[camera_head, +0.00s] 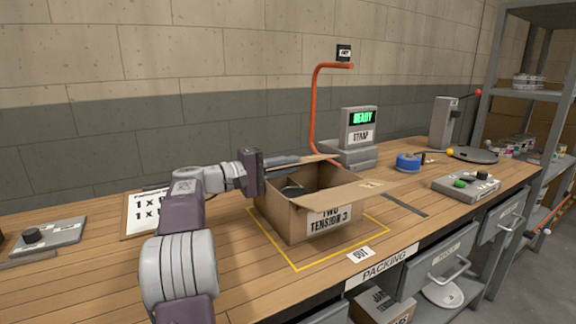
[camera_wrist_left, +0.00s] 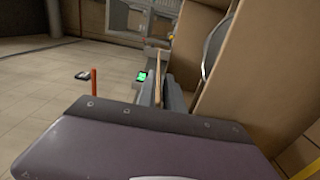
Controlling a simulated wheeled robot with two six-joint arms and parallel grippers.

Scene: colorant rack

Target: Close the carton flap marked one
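The open carton (camera_head: 281,218) stands on the packing table, its front labelled "TWO TENSION 3". A front flap (camera_head: 345,193) sticks outward to the right and bears a small label I cannot read. A thin rear flap (camera_head: 318,158) shows almost edge-on at the carton's back. Something dark lies inside, mostly hidden. My left gripper (camera_head: 285,161) is at the carton's rear left, its fingers alongside the rear flap. In the left wrist view the gripper fingers (camera_wrist_left: 174,97) sit right beside a thin cardboard edge (camera_wrist_left: 158,78); I cannot tell whether they grip it. My right gripper is out of view.
A yellow outline (camera_head: 375,236) surrounds the carton. Behind it stand an orange bent pipe (camera_head: 314,115) and a strap machine (camera_head: 359,130) reading "READY". Blue tape (camera_head: 408,163) and a button box (camera_head: 466,186) lie to the right.

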